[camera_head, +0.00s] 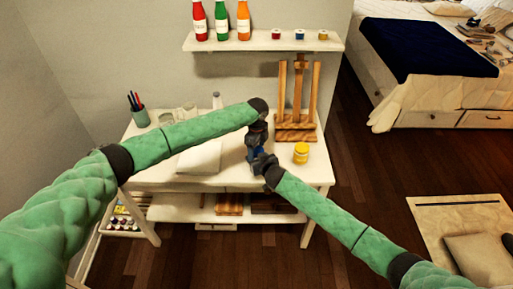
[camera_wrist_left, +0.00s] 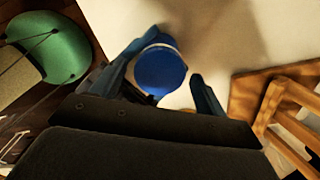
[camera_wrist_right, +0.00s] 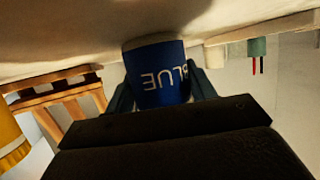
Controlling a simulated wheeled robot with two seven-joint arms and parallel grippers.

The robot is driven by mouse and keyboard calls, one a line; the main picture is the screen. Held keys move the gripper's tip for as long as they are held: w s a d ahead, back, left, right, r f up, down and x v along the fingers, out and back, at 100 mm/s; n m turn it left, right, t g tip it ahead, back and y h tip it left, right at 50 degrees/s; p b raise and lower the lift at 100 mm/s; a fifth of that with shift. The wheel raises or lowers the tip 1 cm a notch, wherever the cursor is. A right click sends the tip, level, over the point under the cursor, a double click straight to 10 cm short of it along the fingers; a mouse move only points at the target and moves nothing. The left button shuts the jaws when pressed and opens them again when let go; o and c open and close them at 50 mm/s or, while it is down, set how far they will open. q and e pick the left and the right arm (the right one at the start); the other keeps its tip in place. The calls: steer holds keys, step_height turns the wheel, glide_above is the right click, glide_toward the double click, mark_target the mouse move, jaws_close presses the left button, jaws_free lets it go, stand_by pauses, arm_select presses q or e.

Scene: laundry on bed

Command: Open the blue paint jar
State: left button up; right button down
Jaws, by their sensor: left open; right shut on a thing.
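The blue paint jar (camera_head: 252,154) stands at the middle of the white table, mostly hidden by my grippers in the head view. In the right wrist view the jar (camera_wrist_right: 158,75), labelled "BLUE", sits between the fingers of my right gripper (camera_wrist_right: 165,95). My right gripper (camera_head: 262,162) is shut on the jar's side. My left gripper (camera_head: 257,138) is above the jar, pointing down. In the left wrist view its fingers (camera_wrist_left: 165,85) are open on either side of the round blue top (camera_wrist_left: 160,69). I cannot tell whether they touch it.
A yellow jar (camera_head: 301,153) stands to the right on the table (camera_head: 222,183). A wooden easel (camera_head: 297,105) is behind it. A pen cup (camera_head: 140,118) and white paper (camera_head: 200,158) are to the left. The shelf (camera_head: 262,42) above holds bottles and small jars.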

arm_select(q)
steer(key=shift+r, duration=2.25)
arm_select(e)
steer(key=shift+c, duration=2.1)
jaws_free()
